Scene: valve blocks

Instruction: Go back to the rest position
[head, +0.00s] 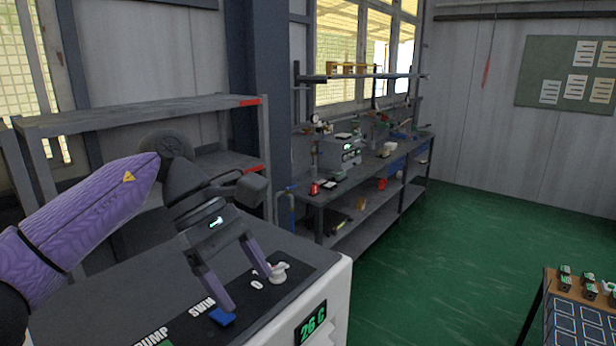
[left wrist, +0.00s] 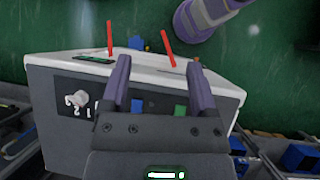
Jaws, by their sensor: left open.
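My left gripper (head: 247,290) is open and empty in the head view, its two purple fingers pointing down over the dark top panel of a white machine (head: 338,300). One fingertip is close to a blue switch (head: 222,318), the other close to a white knob (head: 279,272); I cannot tell whether either touches. In the left wrist view the gripper (left wrist: 158,66) shows its fingers apart, with nothing held between them.
The machine's display (head: 311,324) reads 26 C. A grey shelf (head: 130,112) stands behind my left arm. A long workbench (head: 330,192) with tools runs along the back wall. A table (head: 562,308) with small blocks is at the lower right. The green floor (head: 450,250) between is clear.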

